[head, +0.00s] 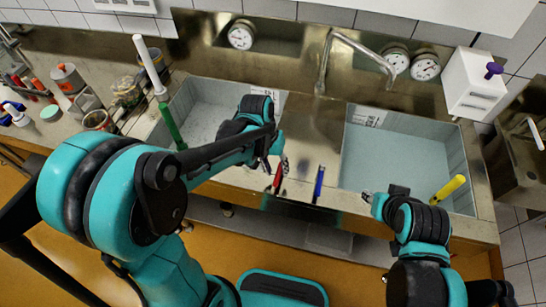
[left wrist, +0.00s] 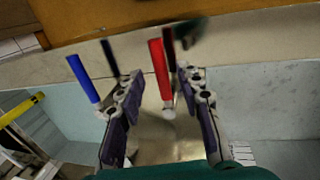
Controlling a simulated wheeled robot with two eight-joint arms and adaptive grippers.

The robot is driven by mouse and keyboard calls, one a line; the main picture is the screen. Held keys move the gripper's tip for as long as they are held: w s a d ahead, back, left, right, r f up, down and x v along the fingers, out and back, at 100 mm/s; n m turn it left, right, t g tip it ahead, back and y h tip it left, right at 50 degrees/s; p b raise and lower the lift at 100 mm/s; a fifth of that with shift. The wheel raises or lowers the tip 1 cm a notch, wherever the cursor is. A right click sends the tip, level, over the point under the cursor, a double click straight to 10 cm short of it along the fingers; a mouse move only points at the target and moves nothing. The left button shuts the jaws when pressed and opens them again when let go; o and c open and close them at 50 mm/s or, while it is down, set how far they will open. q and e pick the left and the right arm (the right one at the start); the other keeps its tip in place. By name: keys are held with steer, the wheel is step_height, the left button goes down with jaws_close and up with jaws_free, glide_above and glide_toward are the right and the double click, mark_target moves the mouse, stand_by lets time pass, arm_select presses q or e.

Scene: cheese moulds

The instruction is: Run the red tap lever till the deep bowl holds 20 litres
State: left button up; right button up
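The red tap lever (head: 278,177) stands at the front of the steel counter between two sunken bowls. It also shows in the left wrist view (left wrist: 159,68), within the gap between my left gripper's fingers. My left gripper (left wrist: 163,112) is open, with space seen on both sides of the lever. The blue lever (head: 318,184) is outside the fingers. The curved spout (head: 350,42) points towards the right bowl (head: 375,160); the left bowl (head: 205,105) is partly behind my arm. Water level is unclear. My right gripper (head: 370,197) is by the right bowl's front edge, fingers unclear.
One dial (head: 241,36) is at back left; two more (head: 396,60) (head: 425,67) are right of the spout. A yellow handle (head: 447,188) leans in the right bowl. A green-and-white brush (head: 160,95) stands left. A white box (head: 473,82) has a purple knob.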

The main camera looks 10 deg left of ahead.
arm_select(q)
step_height(320, 180, up, 10)
steer(key=a, duration=0.2)
steer(key=shift+r, duration=0.15)
stand_by(2.8)
